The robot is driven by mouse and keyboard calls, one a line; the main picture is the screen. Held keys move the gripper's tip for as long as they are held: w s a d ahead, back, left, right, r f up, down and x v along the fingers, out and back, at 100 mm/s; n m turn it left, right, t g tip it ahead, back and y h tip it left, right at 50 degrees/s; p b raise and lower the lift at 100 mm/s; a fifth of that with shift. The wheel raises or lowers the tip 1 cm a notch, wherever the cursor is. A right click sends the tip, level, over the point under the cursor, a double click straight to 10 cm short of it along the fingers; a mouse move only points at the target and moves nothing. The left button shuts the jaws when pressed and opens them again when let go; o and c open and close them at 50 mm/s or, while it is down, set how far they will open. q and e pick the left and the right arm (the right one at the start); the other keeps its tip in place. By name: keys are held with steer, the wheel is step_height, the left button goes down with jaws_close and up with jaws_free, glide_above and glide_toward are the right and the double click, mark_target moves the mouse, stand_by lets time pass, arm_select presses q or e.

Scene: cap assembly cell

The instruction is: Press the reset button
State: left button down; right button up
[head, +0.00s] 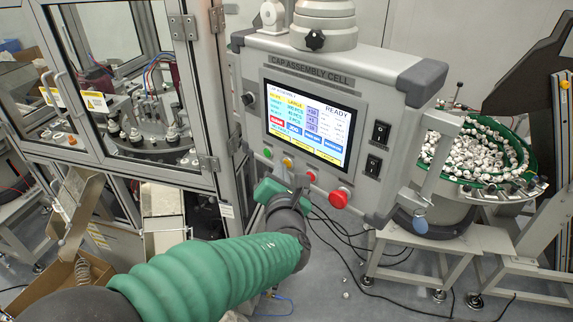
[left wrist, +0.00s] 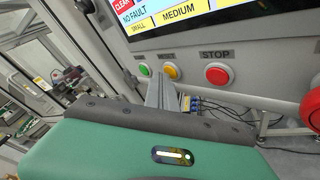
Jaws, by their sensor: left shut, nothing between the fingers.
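The reset button is a yellow button (head: 287,162) on the lower edge of the grey control panel, and it also shows in the left wrist view (left wrist: 171,70) under a small, blurred label. A green button (left wrist: 145,70) sits to its left and a red STOP button (left wrist: 217,74) to its right. My left gripper (left wrist: 166,84) is shut and empty, its fingers pointing up at the panel just below the yellow button. I cannot tell whether the tips touch it. In the head view the gripper body (head: 272,190) hides part of the fingers. My right gripper is not in view.
A large red emergency knob (head: 340,198) sticks out at the panel's lower right. A lit touchscreen (head: 308,120) is above the buttons. A glass-doored machine frame (head: 208,164) stands left, and a green-rimmed bowl of white caps (head: 520,172) stands right. Cables hang below the panel.

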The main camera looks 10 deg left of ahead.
arm_select(q)
steer(key=shift+s+a, duration=0.2)
steer(key=shift+s, duration=0.25)
steer(key=s+a+b, duration=0.1)
steer(key=s+a, duration=0.2)
steer(key=s, duration=0.2)
steer(key=shift+s, duration=0.15)
steer(key=shift+d, duration=0.1)
stand_by(0.3)
